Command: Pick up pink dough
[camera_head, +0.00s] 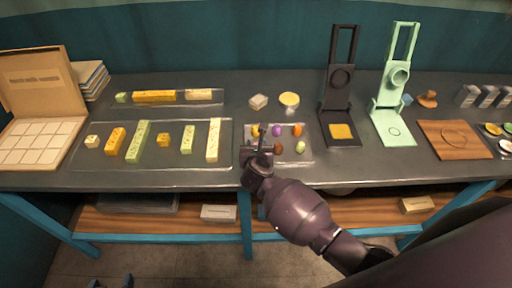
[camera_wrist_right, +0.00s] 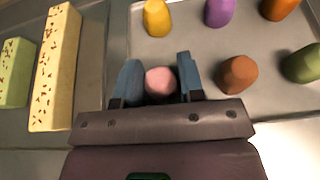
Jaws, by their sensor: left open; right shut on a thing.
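The pink dough (camera_wrist_right: 160,82) is a small rounded lump between the two blue-grey fingers of my right gripper (camera_wrist_right: 158,72) in the right wrist view. The fingers are shut on it at its two sides. In the head view my right gripper (camera_head: 259,143) is over the left part of the dough tray (camera_head: 308,158), and the arm hides the pink dough there. I cannot tell whether the dough is clear of the tray. The fingertips of my left gripper (camera_head: 111,282) show at the bottom left edge, apart and empty, away from the table.
Yellow (camera_wrist_right: 157,18), purple (camera_wrist_right: 219,11), orange (camera_wrist_right: 279,8), brown (camera_wrist_right: 238,75) and green (camera_wrist_right: 303,64) doughs lie close by. A clear tray of nougat-like bars (camera_head: 213,140) is to the left. A black press (camera_head: 340,110) and a mint press (camera_head: 393,105) stand right.

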